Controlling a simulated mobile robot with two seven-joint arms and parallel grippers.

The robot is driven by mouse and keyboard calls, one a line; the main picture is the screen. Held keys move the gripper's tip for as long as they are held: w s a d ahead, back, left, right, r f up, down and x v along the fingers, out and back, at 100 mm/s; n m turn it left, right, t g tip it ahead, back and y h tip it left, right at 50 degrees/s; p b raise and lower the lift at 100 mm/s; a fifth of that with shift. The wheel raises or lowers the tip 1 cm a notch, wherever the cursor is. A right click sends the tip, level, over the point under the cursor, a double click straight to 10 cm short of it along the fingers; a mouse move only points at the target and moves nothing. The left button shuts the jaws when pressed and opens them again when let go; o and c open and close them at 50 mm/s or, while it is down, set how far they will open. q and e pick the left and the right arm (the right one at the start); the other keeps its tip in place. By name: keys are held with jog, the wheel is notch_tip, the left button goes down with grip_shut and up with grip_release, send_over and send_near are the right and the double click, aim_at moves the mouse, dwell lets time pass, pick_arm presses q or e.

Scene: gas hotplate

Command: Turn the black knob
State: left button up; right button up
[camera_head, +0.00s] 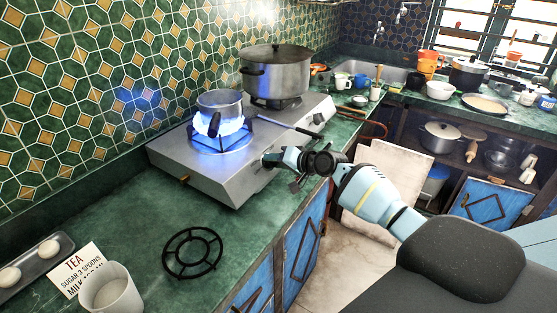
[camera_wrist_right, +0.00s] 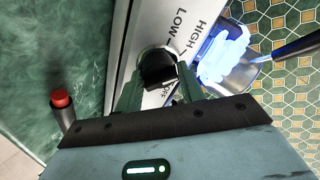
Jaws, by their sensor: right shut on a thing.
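In the head view my right gripper (camera_head: 272,160) reaches the front panel from the right and hides the knob. A blue flame (camera_head: 218,126) burns under the small saucepan (camera_head: 220,103) on the near burner. My left gripper is not in view.
A large lidded pot (camera_head: 276,77) stands on the far burner. The saucepan's dark handle (camera_head: 285,126) sticks out above my right gripper. A loose black trivet (camera_head: 192,252), a white cup (camera_head: 110,290) and a tea note (camera_head: 78,268) lie on the green counter.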

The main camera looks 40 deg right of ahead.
jog(key=shift+f, duration=0.1)
dwell(0.3)
jog(key=o, duration=0.9)
jog(key=shift+d, duration=0.1)
jog(key=shift+o, duration=0.2)
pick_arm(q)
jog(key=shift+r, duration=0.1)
pick_arm(e)
jog(key=shift+s, duration=0.15)
jog(key=shift+s+d+r, duration=0.1)
jog(key=shift+s+r, duration=0.15)
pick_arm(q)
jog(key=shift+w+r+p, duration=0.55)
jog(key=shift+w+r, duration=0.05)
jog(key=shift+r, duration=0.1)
pick_arm(e)
jog(key=v, duration=0.7)
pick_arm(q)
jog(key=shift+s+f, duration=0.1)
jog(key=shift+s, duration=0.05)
pick_arm(e)
jog(key=shift+s+f, duration=0.1)
